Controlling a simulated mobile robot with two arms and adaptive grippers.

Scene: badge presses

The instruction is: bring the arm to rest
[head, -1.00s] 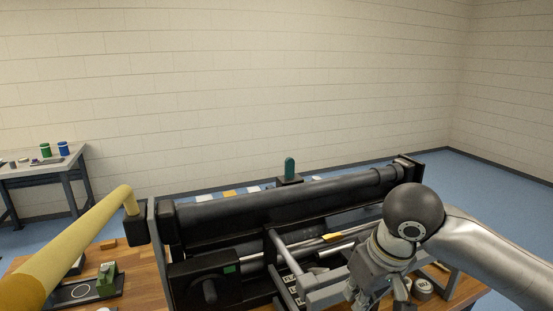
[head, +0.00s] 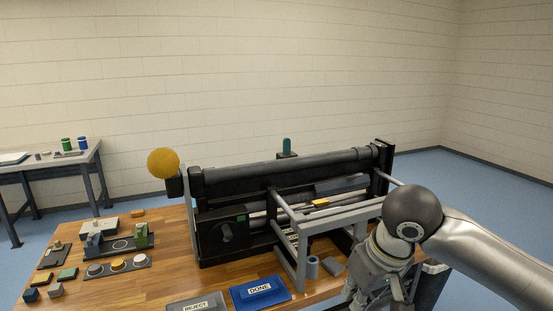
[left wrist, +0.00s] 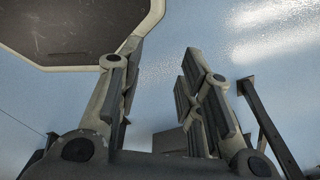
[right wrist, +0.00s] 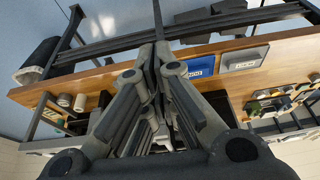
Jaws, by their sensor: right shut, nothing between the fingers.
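My right arm comes in from the right in the head view, and its gripper (head: 385,292) hangs low in front of the press frame's right end. In the right wrist view the right gripper (right wrist: 152,55) has its fingers together with nothing between them. My left gripper (left wrist: 163,55) shows only in the left wrist view. Its fingers are apart and empty, above blue floor beside a dark panel with a pale rim (left wrist: 75,30). The left arm is outside the head view.
The black press (head: 290,185) stands on the wooden table (head: 180,270), with a round yellow handle end (head: 163,163) at its left. A blue DONE tray (head: 260,291) and grey REJECT tray (head: 197,303) lie in front. Small parts sit left.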

